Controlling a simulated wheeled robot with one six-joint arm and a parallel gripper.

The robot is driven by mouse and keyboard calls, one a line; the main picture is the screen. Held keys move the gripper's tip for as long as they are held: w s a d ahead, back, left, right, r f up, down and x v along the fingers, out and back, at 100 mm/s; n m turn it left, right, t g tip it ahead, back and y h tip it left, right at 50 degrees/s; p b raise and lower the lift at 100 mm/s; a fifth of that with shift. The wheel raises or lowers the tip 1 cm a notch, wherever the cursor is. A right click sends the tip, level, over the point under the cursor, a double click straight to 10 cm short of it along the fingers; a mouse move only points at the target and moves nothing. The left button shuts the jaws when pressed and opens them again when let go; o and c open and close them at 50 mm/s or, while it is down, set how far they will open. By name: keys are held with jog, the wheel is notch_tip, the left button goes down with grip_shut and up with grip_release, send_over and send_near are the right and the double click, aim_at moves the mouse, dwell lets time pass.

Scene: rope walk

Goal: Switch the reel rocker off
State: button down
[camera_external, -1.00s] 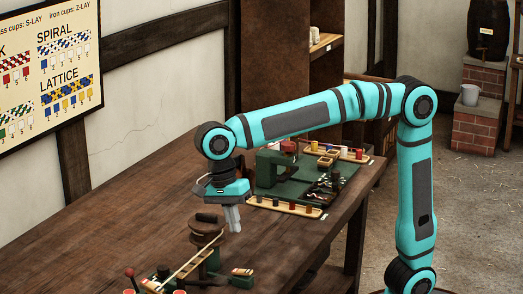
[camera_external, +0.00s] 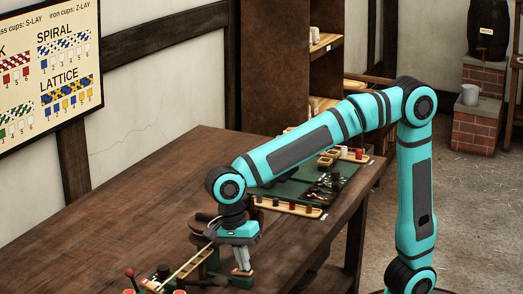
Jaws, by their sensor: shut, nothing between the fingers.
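The reel (camera_external: 198,228), a dark brown wooden spool on a green stand, is on the near part of the bench, partly hidden behind my wrist. A small switch on a green base (camera_external: 240,282), which looks like the reel rocker, sits to its right near the bench's front edge. My gripper (camera_external: 243,271) points down with its fingers shut and empty. Its fingertips are right at or just above the switch. Whether they touch it, and which way the rocker is tilted, I cannot tell.
A pale strand (camera_external: 185,269) runs from the reel down left to a device with red knobs (camera_external: 129,272). A green mat (camera_external: 290,189) with trays and cups lies farther back. The bench's left part (camera_external: 130,200) is clear.

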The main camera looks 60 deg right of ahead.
jog(key=shift+s+f, duration=0.1)
dwell(0.3)
jog(key=shift+s+f, duration=0.15)
jog(key=shift+s, duration=0.05)
jog(key=shift+w, duration=0.1)
jog(key=shift+w+f, duration=0.1)
jog(key=shift+w, duration=0.55)
jog(key=shift+w, duration=0.1)
